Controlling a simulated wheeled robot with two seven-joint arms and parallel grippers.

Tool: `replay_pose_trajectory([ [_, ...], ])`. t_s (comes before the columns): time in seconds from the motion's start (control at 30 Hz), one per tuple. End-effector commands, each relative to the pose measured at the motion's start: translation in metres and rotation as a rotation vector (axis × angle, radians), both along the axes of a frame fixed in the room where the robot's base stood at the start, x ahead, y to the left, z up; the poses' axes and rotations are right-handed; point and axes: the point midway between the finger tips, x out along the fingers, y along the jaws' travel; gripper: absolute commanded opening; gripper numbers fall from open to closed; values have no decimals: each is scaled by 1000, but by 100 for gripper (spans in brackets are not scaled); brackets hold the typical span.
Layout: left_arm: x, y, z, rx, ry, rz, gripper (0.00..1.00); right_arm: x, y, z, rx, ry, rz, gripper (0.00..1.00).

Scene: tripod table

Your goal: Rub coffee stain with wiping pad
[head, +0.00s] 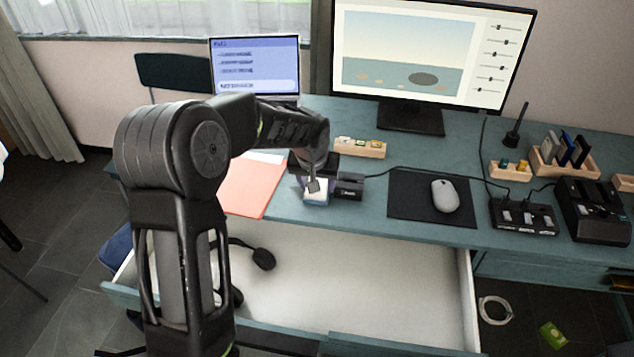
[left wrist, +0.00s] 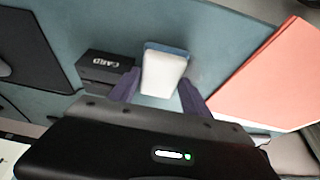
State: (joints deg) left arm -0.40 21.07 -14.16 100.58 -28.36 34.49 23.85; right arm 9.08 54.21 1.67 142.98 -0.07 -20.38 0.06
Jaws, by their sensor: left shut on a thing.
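A white and blue block that looks like the wiping pad (head: 317,197) is at the desk's front edge area, under my left gripper (head: 314,186). In the left wrist view the pad (left wrist: 164,74) sits between the two fingers of my left gripper (left wrist: 160,90), which is shut on it. I cannot tell whether the pad touches the desk. I see no coffee stain in either view; the arm and gripper hide part of the desk. My right gripper is not in view.
A black card box (head: 349,186) stands just right of the pad. A red folder (head: 250,188) lies to the left. A mouse (head: 445,196) rests on a dark mat (head: 408,205). An open, pale drawer (head: 370,275) juts out below the desk (head: 455,155). A monitor (head: 430,60) stands behind.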

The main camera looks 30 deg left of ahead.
Motion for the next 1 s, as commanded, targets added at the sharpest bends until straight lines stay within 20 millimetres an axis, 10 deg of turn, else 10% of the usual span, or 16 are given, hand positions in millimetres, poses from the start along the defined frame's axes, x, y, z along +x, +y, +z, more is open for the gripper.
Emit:
replay_pose_trajectory([
  [1.0,-17,45,-2,1,4,3,23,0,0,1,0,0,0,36],
])
